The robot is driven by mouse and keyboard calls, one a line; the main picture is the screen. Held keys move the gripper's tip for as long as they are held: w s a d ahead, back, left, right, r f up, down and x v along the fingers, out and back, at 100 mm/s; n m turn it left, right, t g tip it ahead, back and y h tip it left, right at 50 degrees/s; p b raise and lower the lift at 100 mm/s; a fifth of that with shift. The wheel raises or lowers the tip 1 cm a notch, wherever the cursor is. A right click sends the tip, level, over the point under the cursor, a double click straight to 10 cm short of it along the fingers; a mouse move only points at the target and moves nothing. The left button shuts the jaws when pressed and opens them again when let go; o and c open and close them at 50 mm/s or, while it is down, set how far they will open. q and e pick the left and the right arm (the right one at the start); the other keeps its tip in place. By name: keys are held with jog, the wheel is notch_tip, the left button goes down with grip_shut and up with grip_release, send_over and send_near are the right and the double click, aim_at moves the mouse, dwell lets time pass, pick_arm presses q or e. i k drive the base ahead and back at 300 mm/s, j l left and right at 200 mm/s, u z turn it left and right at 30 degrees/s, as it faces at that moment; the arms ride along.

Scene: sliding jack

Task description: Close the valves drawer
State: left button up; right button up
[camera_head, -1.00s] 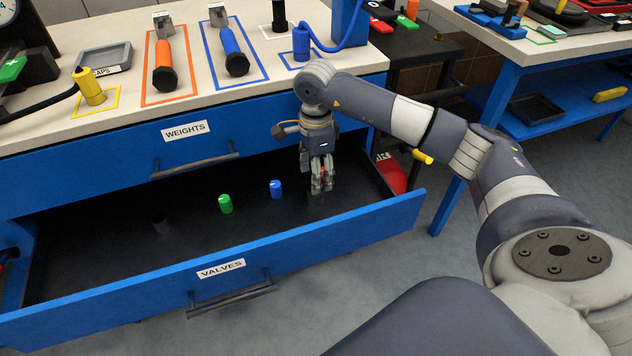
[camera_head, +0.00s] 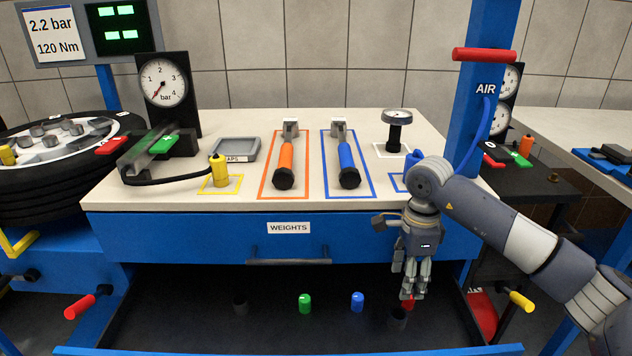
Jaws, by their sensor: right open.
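The valves drawer (camera_head: 200,335) is pulled out at the bottom of the view. Its dark interior shows, but its front is mostly cut off, with only the top blue edge (camera_head: 290,351) visible. Inside, a green valve (camera_head: 305,304), a blue valve (camera_head: 357,302) and a dark valve (camera_head: 240,303) stand apart. My right gripper (camera_head: 412,292) points down over the drawer's right part, open. A small red piece (camera_head: 408,303) shows at its fingertips, above a dark cylinder (camera_head: 397,319); I cannot tell whether the fingers touch it. My left gripper is not in view.
The weights drawer (camera_head: 180,240) above is shut, with a dark handle (camera_head: 289,261). The worktop (camera_head: 300,122) holds an orange-handled tool (camera_head: 284,165), a blue-handled tool (camera_head: 347,165) and gauges. A blue AIR post (camera_head: 482,90) stands at the right. A wheel (camera_head: 60,180) is at the left.

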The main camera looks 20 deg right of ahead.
aim_at(176, 309)
jog(key=k, duration=1)
